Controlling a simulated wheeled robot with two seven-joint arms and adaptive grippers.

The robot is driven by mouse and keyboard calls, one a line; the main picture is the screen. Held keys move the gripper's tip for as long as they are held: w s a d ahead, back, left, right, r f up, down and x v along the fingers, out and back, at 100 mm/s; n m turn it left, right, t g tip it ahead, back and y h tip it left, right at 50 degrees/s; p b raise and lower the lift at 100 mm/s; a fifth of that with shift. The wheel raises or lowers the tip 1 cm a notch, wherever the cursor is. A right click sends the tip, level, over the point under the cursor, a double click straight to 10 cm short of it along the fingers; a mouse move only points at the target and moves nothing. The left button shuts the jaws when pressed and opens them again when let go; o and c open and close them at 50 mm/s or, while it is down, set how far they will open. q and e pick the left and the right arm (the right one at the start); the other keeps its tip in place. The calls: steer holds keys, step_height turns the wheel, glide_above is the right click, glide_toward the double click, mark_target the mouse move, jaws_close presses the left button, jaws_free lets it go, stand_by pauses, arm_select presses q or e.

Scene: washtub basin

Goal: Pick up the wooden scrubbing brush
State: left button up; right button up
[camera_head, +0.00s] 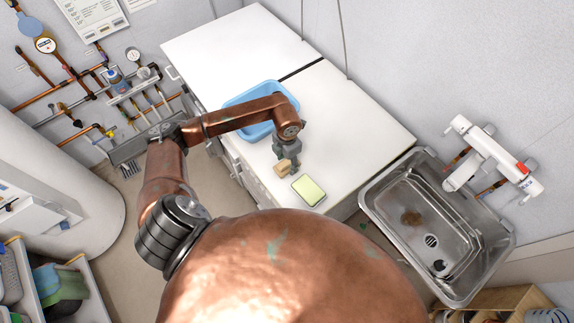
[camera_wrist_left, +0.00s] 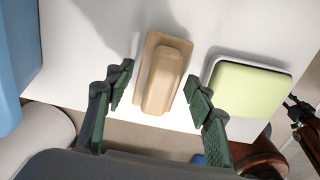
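The wooden scrubbing brush (camera_wrist_left: 163,75) lies on the white countertop, a tan block with a raised grip. In the head view the brush (camera_head: 282,168) shows just below my left gripper (camera_head: 288,160), partly covered by it. In the left wrist view my left gripper (camera_wrist_left: 160,100) is open, with one green-padded finger on each side of the brush's near end. Gaps show between the fingers and the brush, so it is not gripped.
A green-topped sponge (camera_head: 308,189) lies close to the right of the brush, also in the wrist view (camera_wrist_left: 250,88). A blue basin (camera_head: 236,101) stands behind on the counter (camera_head: 345,110). A metal sink (camera_head: 380,200) is at the right. The counter's front edge is near.

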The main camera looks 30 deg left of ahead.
arm_select(q)
steer(key=c, duration=0.9)
arm_select(e)
steer(key=shift+s+a, duration=0.25)
steer(key=shift+s, duration=0.1)
